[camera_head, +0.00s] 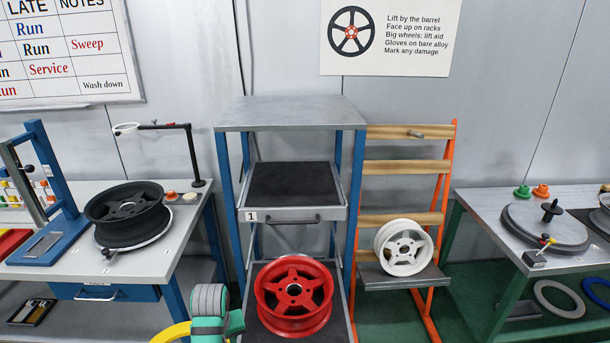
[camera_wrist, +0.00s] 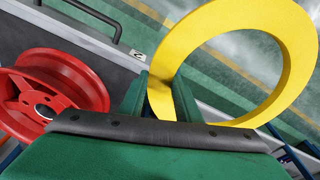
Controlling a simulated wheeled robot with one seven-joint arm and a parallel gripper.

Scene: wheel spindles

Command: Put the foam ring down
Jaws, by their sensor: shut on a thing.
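The foam ring is a flat yellow ring (camera_wrist: 298,45); in the wrist view it fills the upper right. My gripper (camera_wrist: 160,88) is shut on its band at the near left side, with one green finger on each side. The ring is held out beyond the fingers, above the floor in that picture. In the head view only a piece of the yellow ring (camera_head: 170,334) shows at the bottom edge, left of my green gripper. The fingertips are hidden there.
A rack has a red wheel (camera_head: 295,297) on its low tray and an empty dark-matted tray (camera_head: 291,184) above. A white wheel (camera_head: 403,248) sits on an orange stand. A grey ring (camera_head: 558,299) and blue ring (camera_head: 598,292) lie low under the right bench (camera_head: 480,205).

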